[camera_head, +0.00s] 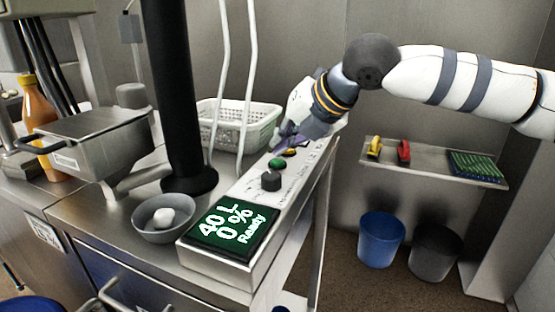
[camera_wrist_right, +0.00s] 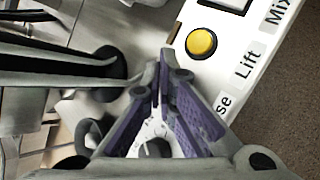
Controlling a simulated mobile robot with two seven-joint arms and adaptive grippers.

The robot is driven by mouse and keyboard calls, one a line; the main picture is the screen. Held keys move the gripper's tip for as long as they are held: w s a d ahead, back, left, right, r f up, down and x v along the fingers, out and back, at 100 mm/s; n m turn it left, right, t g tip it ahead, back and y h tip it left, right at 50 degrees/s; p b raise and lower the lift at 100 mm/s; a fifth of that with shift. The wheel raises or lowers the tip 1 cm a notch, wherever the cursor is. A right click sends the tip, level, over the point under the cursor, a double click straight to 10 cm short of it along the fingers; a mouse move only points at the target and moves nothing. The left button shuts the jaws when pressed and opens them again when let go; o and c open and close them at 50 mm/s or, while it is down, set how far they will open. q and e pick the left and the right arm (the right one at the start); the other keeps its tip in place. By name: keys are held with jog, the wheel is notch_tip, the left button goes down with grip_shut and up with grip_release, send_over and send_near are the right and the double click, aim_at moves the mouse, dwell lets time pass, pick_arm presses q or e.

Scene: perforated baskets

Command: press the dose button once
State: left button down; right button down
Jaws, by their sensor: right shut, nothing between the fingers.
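The control panel (camera_head: 245,212) has a lit screen (camera_head: 228,229) reading "40 L 0 % Ready", a black knob (camera_head: 271,181), a green button (camera_head: 277,163) and a yellow button (camera_head: 289,152). My right gripper (camera_head: 279,145) is shut and empty, pointing down close to the green and yellow buttons. In the wrist view, its purple-padded fingertips (camera_wrist_right: 163,78) are left of and below the yellow button (camera_wrist_right: 202,43), beside a label ending in "se" whose start is hidden. The labels "Lift" and "Mix" lie further up. The green button is hidden there. I cannot tell whether the tips touch the panel.
A white perforated basket (camera_head: 262,127) stands behind the panel. A black column (camera_head: 185,120) and a grey bowl (camera_head: 165,218) with a white lump are to the left. A wall shelf (camera_head: 430,165) and blue and dark bins (camera_head: 381,240) are at right.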

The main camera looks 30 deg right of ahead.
aim_at(282, 159)
jog(key=shift+f, duration=0.65)
dwell(0.8)
jog(key=shift+r, duration=0.9)
jog(key=shift+r, duration=0.1)
jog(key=shift+r, duration=2.45)
